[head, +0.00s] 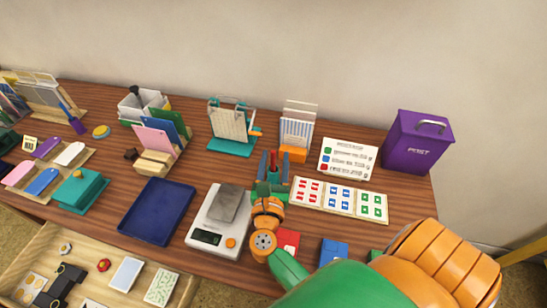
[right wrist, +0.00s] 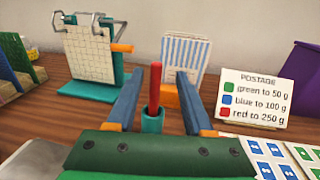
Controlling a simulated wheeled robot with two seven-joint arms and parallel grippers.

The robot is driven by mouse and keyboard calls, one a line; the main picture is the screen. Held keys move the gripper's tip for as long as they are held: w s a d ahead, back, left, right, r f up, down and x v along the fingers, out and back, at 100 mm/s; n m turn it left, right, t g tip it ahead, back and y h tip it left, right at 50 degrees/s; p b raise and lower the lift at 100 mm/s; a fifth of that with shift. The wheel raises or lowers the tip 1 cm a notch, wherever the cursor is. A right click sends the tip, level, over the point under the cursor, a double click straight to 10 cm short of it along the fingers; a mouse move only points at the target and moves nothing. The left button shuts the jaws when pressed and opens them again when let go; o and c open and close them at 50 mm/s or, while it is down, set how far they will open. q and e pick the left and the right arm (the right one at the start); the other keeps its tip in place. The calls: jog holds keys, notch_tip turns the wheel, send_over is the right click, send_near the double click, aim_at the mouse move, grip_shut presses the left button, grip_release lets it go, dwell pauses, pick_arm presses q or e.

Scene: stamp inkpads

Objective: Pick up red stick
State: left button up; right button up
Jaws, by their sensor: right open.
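The red stick (right wrist: 155,88) stands upright in a small teal holder (right wrist: 152,122) in the right wrist view. Its top shows in the head view (head: 273,159). My right gripper (right wrist: 155,85) is open, with one blue finger on each side of the stick in the picture. Gaps show between the stick and both fingers. In the head view my right gripper (head: 273,163) is behind the scale, over the table. My left gripper is not in view.
A calendar stand (right wrist: 92,55) and a striped-card holder (right wrist: 187,50) stand behind. A postage sign (head: 347,158) and stamp sheets (head: 340,199) lie to the right. A purple post box (head: 417,142) stands far right.

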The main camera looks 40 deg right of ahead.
jog(key=x, duration=0.4)
jog(key=shift+w+p, duration=0.3)
jog(key=shift+w, duration=0.1)
jog(key=shift+s+a, duration=0.1)
jog(key=shift+s, duration=0.05)
jog(key=shift+c, duration=1.3)
grip_shut()
jog(key=shift+r, duration=0.15)
notch_tip(320, 180, up, 10)
jog(key=p, duration=0.3)
jog(key=shift+p, duration=0.3)
